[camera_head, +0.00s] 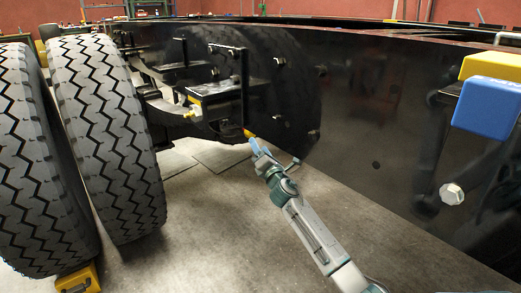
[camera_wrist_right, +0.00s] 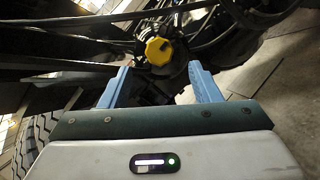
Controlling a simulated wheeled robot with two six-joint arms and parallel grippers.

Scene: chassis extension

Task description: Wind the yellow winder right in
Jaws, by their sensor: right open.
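The yellow winder shows in the right wrist view as a round yellow knob (camera_wrist_right: 158,51), just beyond and between the two blue fingertips. My right gripper (camera_wrist_right: 160,80) is open, with a finger to either side and a gap around the knob; I see no contact. In the head view the right gripper (camera_head: 257,146) reaches up to the black chassis beside a small yellow part (camera_head: 248,133), which looks like the same winder. How far the fingertips are from it in depth is hard to tell. My left gripper is not in view.
Two large tyres (camera_head: 104,130) stand at the left, with a yellow wedge (camera_head: 78,280) below. The long black chassis rail (camera_head: 365,110) runs along the right. A blue block (camera_head: 488,107) and a yellow block (camera_head: 490,67) are at the right. Bare floor (camera_head: 235,230) lies below my arm.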

